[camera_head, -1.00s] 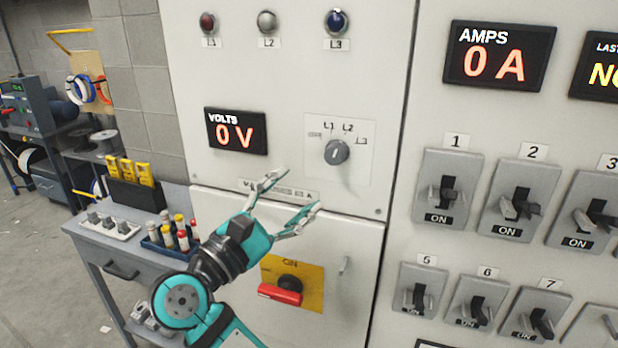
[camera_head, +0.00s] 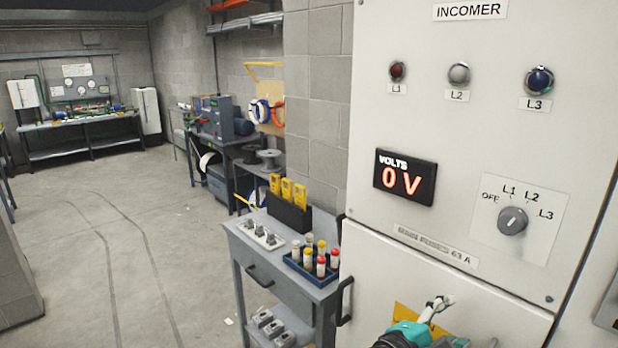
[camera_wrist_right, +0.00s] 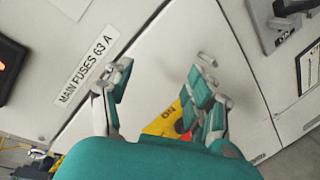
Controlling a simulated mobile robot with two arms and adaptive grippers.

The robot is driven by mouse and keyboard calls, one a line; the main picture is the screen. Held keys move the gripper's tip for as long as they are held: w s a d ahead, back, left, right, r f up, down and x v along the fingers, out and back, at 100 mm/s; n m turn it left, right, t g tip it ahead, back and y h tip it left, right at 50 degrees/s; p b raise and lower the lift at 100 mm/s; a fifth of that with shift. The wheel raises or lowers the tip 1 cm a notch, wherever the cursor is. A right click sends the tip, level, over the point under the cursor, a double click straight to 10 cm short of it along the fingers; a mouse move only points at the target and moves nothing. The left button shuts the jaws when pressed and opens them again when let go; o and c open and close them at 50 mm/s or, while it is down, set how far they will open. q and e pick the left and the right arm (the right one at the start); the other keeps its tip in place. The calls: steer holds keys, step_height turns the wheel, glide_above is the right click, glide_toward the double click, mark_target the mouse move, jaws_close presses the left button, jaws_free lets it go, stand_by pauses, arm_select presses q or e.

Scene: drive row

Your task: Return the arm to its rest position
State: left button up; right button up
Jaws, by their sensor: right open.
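My right gripper (camera_head: 437,312) shows at the bottom edge of the head view, in front of the lower door of the incomer panel. Its teal and grey fingers are partly cut off there. In the right wrist view the gripper (camera_wrist_right: 162,82) is open, its two fingers spread with nothing between them. Beyond them is the yellow plate of the main switch (camera_head: 403,311), seen also in the wrist view (camera_wrist_right: 160,124), with a bit of its red handle. The fingers cover part of it. My left gripper is not in view.
The incomer panel (camera_head: 420,100) has a volts display (camera_head: 405,178) reading 0 V and a selector knob (camera_head: 512,220). A grey cart (camera_head: 285,284) with a blue tray of fuses (camera_head: 303,267) stands left of it. Open concrete floor (camera_head: 150,240) lies further left.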

steer(key=s+d+f+m+g+y, duration=0.1)
steer(key=s+f+y, duration=0.15)
steer(key=f, duration=0.45)
steer(key=s+d+f+m+y, duration=0.1)
steer(key=s+f+y, duration=0.15)
steer(key=f, duration=0.35)
steer(key=s+a+f+m+g+y, duration=0.2)
steer(key=s+a+f+m+y, duration=0.25)
steer(key=s, duration=0.45)
steer(key=s+a+f+m+g+y, duration=0.1)
steer(key=s+f+m+g+y, duration=0.1)
steer(key=s+f+m+y, duration=0.45)
steer(key=s+f+n+g+h+b, duration=0.1)
steer(key=s+f+n+h+b, duration=0.2)
steer(key=f, duration=2.7)
steer(key=s+d+f+g, duration=0.1)
steer(key=s+d+f, duration=0.1)
steer(key=s+f, duration=1.5)
steer(key=shift+s+d+g+y, duration=0.2)
steer(key=shift+s+g+y, duration=0.1)
steer(key=shift+s+y, duration=0.1)
